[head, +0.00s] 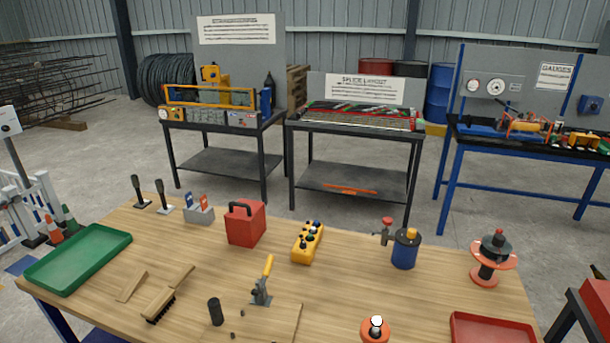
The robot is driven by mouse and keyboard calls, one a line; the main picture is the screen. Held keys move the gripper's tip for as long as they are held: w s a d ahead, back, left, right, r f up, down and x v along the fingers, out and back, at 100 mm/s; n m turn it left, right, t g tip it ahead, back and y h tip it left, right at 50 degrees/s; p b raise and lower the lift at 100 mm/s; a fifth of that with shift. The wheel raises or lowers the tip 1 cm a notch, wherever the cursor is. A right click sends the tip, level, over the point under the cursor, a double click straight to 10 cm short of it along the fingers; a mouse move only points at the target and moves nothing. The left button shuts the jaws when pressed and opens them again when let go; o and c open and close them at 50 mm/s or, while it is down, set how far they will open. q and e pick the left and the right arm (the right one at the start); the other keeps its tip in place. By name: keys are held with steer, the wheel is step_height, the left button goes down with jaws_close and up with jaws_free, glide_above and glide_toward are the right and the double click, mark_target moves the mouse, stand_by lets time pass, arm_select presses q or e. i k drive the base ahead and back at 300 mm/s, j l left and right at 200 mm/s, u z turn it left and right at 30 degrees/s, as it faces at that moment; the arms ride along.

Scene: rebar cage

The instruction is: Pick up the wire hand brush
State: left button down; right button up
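The wire hand brush (159,303) lies on the wooden workbench (340,270) at the front left, in the head view. It has a light wooden block with dark bristles along its lower front side. A narrow wooden piece (182,275) lies just behind its right end; I cannot tell whether it is part of the brush. Neither of my grippers is in view.
A wooden wedge (131,286) and a green tray (80,258) lie left of the brush. A black cylinder (216,312) stands to its right, near a yellow-handled clamp (262,285). A red box (245,223) stands behind.

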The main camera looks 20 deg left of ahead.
mark_target(159, 305)
steer(key=u, duration=1.5)
